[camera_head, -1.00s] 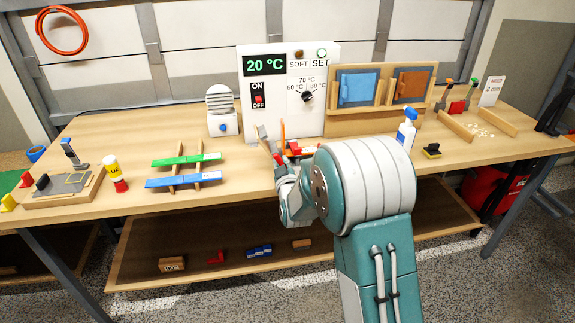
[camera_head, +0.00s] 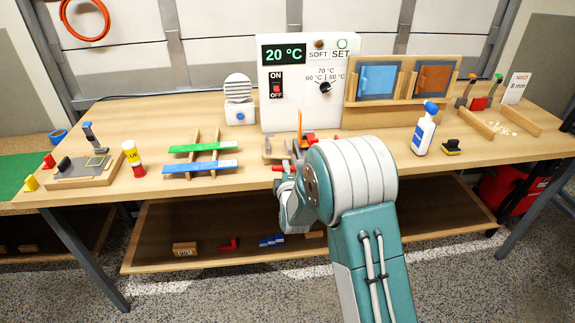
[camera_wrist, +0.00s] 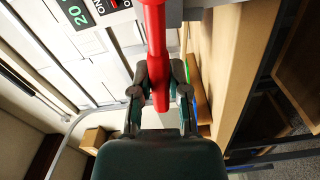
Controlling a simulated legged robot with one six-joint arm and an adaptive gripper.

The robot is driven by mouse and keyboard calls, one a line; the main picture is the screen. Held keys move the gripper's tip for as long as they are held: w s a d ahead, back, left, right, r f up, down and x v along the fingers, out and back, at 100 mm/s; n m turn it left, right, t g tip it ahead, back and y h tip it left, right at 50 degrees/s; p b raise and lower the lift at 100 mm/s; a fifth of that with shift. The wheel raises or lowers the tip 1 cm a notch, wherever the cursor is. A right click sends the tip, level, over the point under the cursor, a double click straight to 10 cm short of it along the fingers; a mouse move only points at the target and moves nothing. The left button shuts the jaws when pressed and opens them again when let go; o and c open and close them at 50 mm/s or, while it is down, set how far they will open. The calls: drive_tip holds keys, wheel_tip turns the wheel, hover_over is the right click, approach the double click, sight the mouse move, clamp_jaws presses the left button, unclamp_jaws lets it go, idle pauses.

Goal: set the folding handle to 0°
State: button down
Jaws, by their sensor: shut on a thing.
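The red handle (camera_wrist: 156,45) is a smooth round bar that runs through the middle of the wrist view. My gripper (camera_wrist: 159,78) is shut on it, with one finger on each side and the bar's end between them. In the head view, my gripper (camera_head: 288,171) is low at the bench's front edge, and a short red piece of the handle (camera_head: 277,168) sticks out to its left. My wrist and arm hide the rest of the handle and most of its mount. I cannot read the handle's angle.
A white panel (camera_head: 294,97) showing 20 °C stands behind my gripper. Green and blue boards (camera_head: 203,146) on a wooden rack lie to the left. A spray bottle (camera_head: 424,133) stands to the right. A lower shelf (camera_head: 200,222) with small blocks lies under the bench.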

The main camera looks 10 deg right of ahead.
drive_tip(key=shift+a+f+n, duration=0.2)
drive_tip(key=shift+f+n, duration=0.55)
drive_tip(key=shift+n, duration=0.25)
drive_tip(key=shift+s+f, duration=0.1)
drive_tip(key=c, duration=0.6)
unclamp_jaws()
drive_tip(key=shift+a, duration=0.15)
drive_tip(key=s, duration=1.1)
drive_tip(key=shift+s, duration=0.35)
